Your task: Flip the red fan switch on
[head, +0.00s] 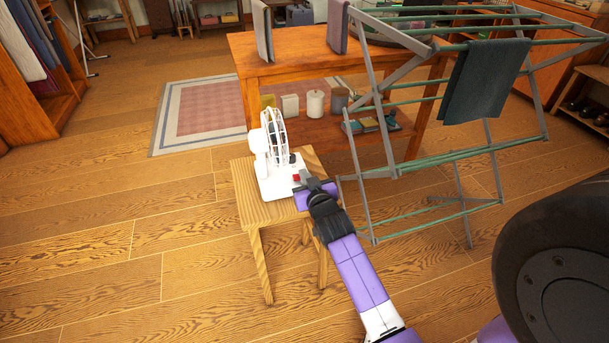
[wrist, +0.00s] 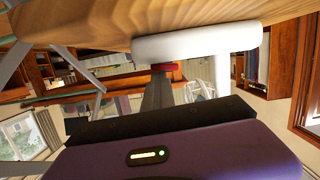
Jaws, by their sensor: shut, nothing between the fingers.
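A white fan (head: 273,150) stands on a small wooden stool (head: 240,185) in the head view. Its red switch (head: 297,177) sits on the right part of the fan base. My gripper (head: 305,181) is shut and empty, with its tips right beside the red switch. The wrist view looks upside down. There the shut fingers (wrist: 158,88) reach up to the red switch (wrist: 170,67), which shows just below the white fan base (wrist: 200,42). The fingers partly cover the switch. I cannot tell whether they touch it or which way it is tilted.
A grey drying rack (head: 375,110) with green rods stands right of the stool, close to my arm. A wooden table (head: 290,72) with shelf items is behind. A pink rug (head: 205,110) lies to the left. The floor in front of and left of the stool is clear.

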